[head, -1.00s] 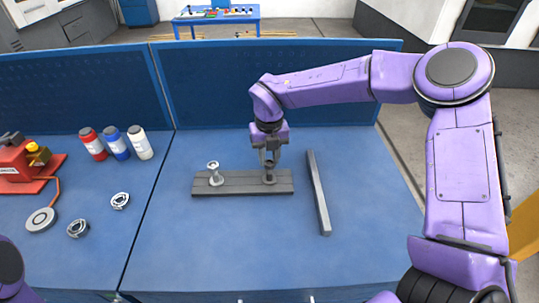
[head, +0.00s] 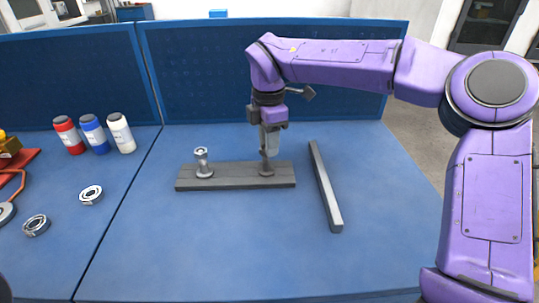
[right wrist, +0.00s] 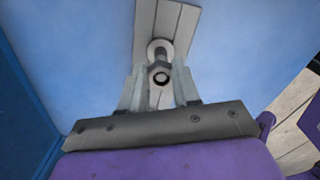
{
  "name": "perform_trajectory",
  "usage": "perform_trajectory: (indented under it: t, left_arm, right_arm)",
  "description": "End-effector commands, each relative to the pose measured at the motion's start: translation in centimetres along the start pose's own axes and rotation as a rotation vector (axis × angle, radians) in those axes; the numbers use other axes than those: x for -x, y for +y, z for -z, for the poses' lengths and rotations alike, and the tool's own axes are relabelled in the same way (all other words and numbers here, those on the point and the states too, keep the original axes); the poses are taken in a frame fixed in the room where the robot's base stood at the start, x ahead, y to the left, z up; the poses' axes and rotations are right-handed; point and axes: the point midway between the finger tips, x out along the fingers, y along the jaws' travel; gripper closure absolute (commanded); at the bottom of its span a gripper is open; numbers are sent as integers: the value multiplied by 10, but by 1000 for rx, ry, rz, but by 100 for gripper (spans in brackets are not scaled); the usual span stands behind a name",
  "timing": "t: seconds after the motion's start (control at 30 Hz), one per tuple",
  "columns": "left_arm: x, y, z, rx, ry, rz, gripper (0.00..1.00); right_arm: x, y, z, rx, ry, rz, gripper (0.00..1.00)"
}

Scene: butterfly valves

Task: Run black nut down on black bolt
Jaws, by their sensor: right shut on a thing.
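My right gripper (head: 269,150) points straight down over the right end of a grey base bar (head: 230,178). Its fingers are shut on the dark nut (right wrist: 160,73), which shows between them in the right wrist view. The black bolt (head: 267,169) stands upright on the bar beneath the fingers; its threaded shank (right wrist: 162,57) runs from a round foot up to the nut. A pale round end shows in the nut's hole. The fingers hide the nut in the head view. My left gripper is out of view.
A silver bolt with a nut (head: 203,160) stands on the bar's left end. A loose grey bar (head: 325,187) lies to the right. Two metal rings (head: 91,194) and three bottles (head: 93,134) are at left. The blue table's front middle is clear.

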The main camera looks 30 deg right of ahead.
Motion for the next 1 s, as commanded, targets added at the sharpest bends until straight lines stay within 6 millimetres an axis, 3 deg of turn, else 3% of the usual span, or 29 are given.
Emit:
perform_trajectory:
  t: [0.03, 0.5, 0.83, 0.87, 0.9, 1.0]
  left_arm:
    - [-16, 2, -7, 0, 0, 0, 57]
    - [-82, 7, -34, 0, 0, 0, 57]
    - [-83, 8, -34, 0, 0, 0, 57]
    - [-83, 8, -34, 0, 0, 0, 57]
    - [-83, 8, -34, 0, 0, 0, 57]
    - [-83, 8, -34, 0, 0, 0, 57]
  right_arm:
    - [-8, -1, 2, -56, 3, 1, 100]
    - [-6, -5, 0, -637, -1, 2, 100]
    - [1, -5, -2, -716, -4, 3, 100]
    - [1, -5, -2, -716, -4, 3, 62]
    - [1, -5, -2, -715, -4, 3, 56]
    - [1, -5, -1, -714, -4, 2, 56]
